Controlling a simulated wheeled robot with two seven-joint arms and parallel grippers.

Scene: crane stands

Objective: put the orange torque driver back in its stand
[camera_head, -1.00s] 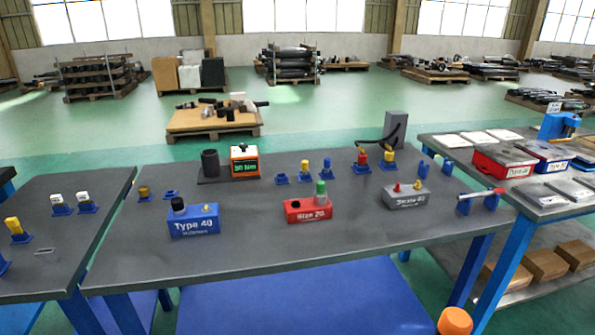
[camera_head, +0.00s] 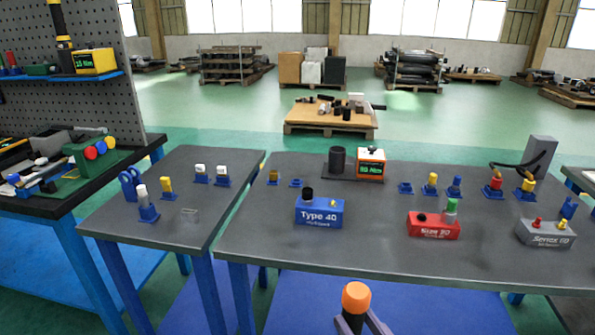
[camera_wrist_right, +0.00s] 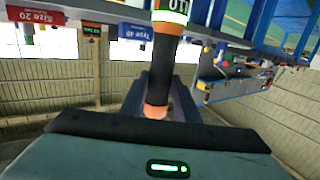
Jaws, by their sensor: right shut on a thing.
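The orange torque driver (camera_head: 356,297) shows its orange end at the bottom of the head view, in front of the table's front edge. My right gripper (camera_head: 362,325) is shut on it. In the right wrist view the driver (camera_wrist_right: 160,65) stands between the fingers, with an orange section, dark bands and a lit green ring. Small blue stands are on the middle table; one (camera_head: 295,183) and another (camera_head: 405,188) look empty. I cannot tell which stand is the driver's. My left gripper is not in view.
The grey middle table (camera_head: 330,250) holds a blue Type 40 box (camera_head: 320,213), a red Size 20 box (camera_head: 433,227), a grey box (camera_head: 545,234) and an orange torque display (camera_head: 371,164). A smaller left table (camera_head: 165,235) and a pegboard bench (camera_head: 70,205) stand further left.

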